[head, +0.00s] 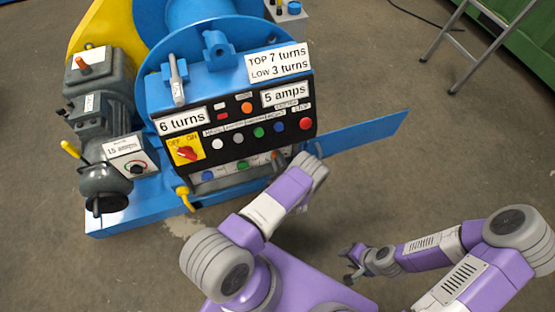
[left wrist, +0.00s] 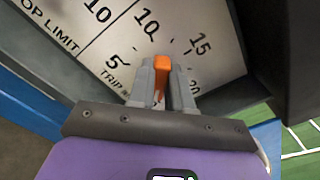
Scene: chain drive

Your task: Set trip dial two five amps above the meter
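The trip dial's orange knob (left wrist: 160,79) shows in the left wrist view between my left gripper's fingers (left wrist: 170,85). The fingers look shut on it. Its printed scale (left wrist: 146,35) reads 5, 10 and 15 around the knob, and the fingers hide part of the face. In the head view my left gripper (head: 283,160) is at the lower right of the control panel. A "5 amps" sign (head: 286,94) is on the panel, and a "15 amps" sign (head: 122,147) is on a small box with a black knob (head: 138,168). My right gripper (head: 352,264) looks open and empty.
The panel also carries a "6 turns" sign (head: 182,121), a red OFF/ON switch (head: 187,153), a red stop button (head: 305,124) and several coloured buttons. A blue plate (head: 365,131) juts out right.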

